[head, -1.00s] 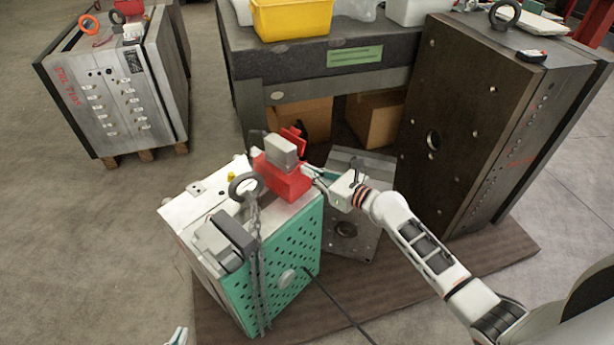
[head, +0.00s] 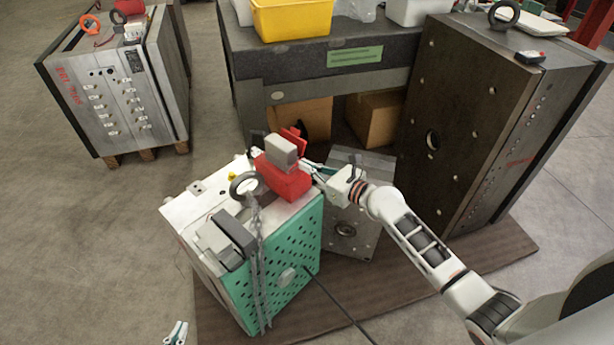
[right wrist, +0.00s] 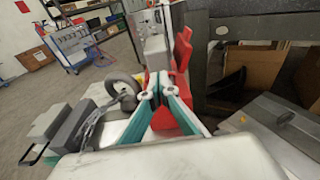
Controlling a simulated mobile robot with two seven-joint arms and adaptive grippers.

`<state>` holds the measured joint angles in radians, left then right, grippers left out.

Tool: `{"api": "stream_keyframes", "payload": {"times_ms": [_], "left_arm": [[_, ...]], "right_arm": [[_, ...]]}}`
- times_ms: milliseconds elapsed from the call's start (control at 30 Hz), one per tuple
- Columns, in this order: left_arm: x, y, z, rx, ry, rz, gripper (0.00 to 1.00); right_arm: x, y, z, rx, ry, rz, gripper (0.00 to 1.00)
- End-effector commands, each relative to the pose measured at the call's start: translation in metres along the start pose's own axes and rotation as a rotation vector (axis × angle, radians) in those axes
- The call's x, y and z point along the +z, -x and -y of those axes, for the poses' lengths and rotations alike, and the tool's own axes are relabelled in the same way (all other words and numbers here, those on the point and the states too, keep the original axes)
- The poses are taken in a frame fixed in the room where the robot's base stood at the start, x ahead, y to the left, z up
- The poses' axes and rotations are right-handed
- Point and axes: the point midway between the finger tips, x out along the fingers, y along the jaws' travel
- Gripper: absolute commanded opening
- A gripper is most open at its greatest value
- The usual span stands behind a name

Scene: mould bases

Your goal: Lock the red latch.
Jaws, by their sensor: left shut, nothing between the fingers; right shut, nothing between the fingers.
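The red latch (head: 284,179) sits on the top edge of the white and green mould base (head: 296,250). A grey block (head: 282,152) stands on it, with an upright red lever (head: 295,139) behind. The latch also shows in the right wrist view (right wrist: 164,121), partly hidden by my fingers. My right gripper (head: 311,167) is shut and empty, its tips close to the right side of the latch; I cannot tell whether they touch. It shows in the right wrist view (right wrist: 158,84). My left gripper (head: 177,332) is shut and empty at the bottom edge, low and left of the mould base.
A lifting ring (head: 246,185) and a hanging chain (head: 258,260) are left of the latch. A dark bench (head: 300,68) with a yellow bin (head: 291,18) stands behind. A large dark mould plate (head: 455,120) is at right.

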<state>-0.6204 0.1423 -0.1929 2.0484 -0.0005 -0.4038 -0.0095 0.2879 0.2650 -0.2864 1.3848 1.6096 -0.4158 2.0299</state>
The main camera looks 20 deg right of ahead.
Motion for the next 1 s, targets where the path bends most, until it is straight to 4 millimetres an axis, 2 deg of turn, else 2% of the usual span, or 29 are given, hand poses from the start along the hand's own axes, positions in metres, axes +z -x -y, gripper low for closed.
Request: {"api": "stream_keyframes", "payload": {"times_ms": [1000], "left_arm": [[-0.008, 0.002, 0.002, -0.003, -0.001, -0.006, 0.00]], "right_arm": [[0.010, -0.012, 0.000, 0.000, 0.000, 0.001, 0.00]]}}
